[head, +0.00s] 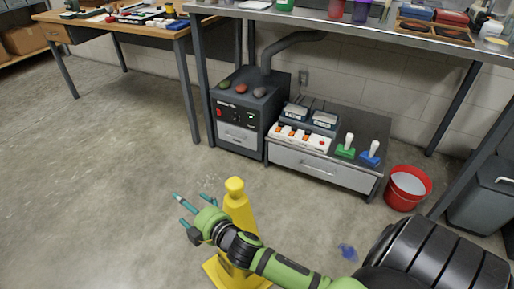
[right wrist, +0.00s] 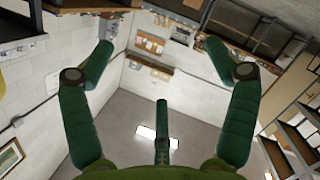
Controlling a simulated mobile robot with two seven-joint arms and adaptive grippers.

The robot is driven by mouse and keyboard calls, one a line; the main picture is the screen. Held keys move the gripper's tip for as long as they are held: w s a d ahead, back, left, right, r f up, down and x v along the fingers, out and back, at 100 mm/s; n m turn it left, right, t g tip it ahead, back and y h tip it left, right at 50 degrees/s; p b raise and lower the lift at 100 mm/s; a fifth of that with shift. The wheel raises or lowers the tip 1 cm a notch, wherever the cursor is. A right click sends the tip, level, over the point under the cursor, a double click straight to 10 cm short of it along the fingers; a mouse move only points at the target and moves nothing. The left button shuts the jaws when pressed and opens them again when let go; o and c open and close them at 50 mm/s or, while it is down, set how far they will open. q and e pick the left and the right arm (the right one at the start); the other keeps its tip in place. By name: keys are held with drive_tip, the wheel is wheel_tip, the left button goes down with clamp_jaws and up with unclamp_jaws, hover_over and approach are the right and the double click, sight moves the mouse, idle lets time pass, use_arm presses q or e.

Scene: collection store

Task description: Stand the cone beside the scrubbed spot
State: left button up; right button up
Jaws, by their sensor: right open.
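The yellow cone (head: 238,205) stands upright on the concrete floor in the lower middle of the head view. My right forearm and wrist cross in front of its lower body, so part of it and its base (head: 217,272) is hidden. My right gripper (head: 182,209) is left of the cone, with its fingers spread and nothing between them. In the right wrist view the fingers (right wrist: 158,95) are also wide apart and empty. A blue smear (head: 347,251) lies on the floor right of the cone; I cannot tell whether it is the scrubbed spot. My left gripper is not in view.
A red bucket (head: 407,187) stands on the floor at the right. A dark machine (head: 238,125) and a low drawer unit (head: 318,170) stand under the metal bench (head: 330,27). A wooden table (head: 130,37) is at back left. The left floor is clear.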

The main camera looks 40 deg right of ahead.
drive_tip(key=s+d+f+m+g+h, duration=0.3)
drive_tip(key=s+f+m+g, duration=0.3)
drive_tip(key=s+f, duration=0.6)
drive_tip(key=s+a+f+m+g+y, duration=0.1)
drive_tip(key=s+f+m+g, duration=0.2)
drive_tip(key=s+f+g, duration=0.4)
drive_tip(key=s+f, duration=0.4)
drive_tip(key=s, duration=0.3)
drive_tip(key=shift+s+a+f+m, duration=0.2)
drive_tip(key=shift+s+f+m, duration=0.1)
drive_tip(key=shift+f, duration=0.05)
use_arm(q)
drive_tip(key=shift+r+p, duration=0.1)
drive_tip(key=shift+p, duration=0.2)
use_arm(e)
drive_tip(key=shift+r, duration=0.1)
